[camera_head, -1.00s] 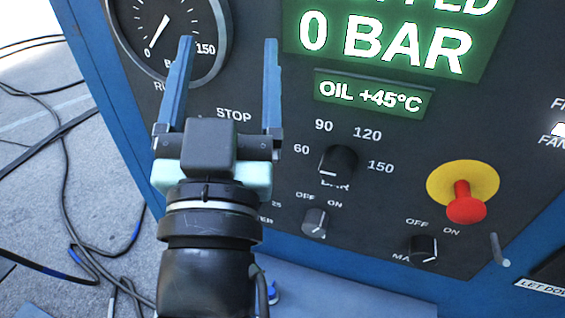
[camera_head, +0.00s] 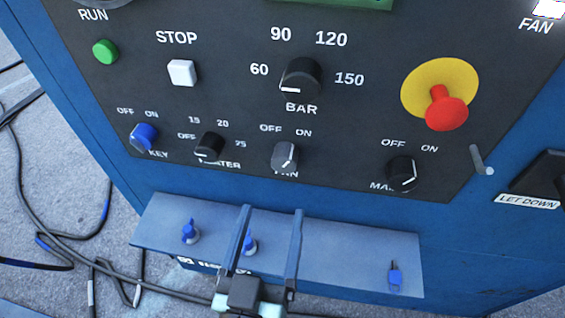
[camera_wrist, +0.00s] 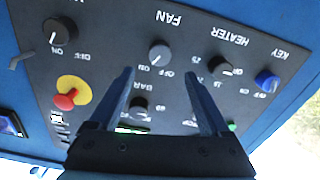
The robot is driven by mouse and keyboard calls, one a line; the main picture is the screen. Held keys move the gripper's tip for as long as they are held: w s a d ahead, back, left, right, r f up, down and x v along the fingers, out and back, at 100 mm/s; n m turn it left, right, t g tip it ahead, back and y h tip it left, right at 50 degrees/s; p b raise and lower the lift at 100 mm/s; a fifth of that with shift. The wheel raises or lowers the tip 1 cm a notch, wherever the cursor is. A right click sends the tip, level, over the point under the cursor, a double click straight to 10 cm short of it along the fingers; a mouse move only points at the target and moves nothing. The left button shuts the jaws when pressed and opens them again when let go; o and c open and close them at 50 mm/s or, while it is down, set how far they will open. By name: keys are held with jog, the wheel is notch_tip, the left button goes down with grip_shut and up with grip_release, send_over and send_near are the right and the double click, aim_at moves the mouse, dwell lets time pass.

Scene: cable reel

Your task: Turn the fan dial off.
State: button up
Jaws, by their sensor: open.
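The fan dial (camera_head: 285,156) is a grey knob labelled FAN in the lower row of the dark control panel. Its OFF mark is at upper left and its ON mark at upper right. In the wrist view the fan dial (camera_wrist: 159,53) lies just beyond the gap between my fingertips, and its white line appears to point towards ON. My gripper (camera_head: 271,211) is open and empty, with blue fingers, over the blue shelf below the panel. In the wrist view my gripper (camera_wrist: 158,74) has its fingers spread wide, apart from the dial.
The black heater dial (camera_head: 209,146) is left of the fan dial, the black main dial (camera_head: 401,173) right. The bar dial (camera_head: 301,79) is above. A red emergency button (camera_head: 446,113) stands out at right. The blue shelf (camera_head: 350,250) juts out below and holds small blue keys.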

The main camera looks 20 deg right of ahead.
aim_at(283, 167)
jog(key=p+x, duration=0.3)
jog(key=x, duration=0.7)
grip_shut()
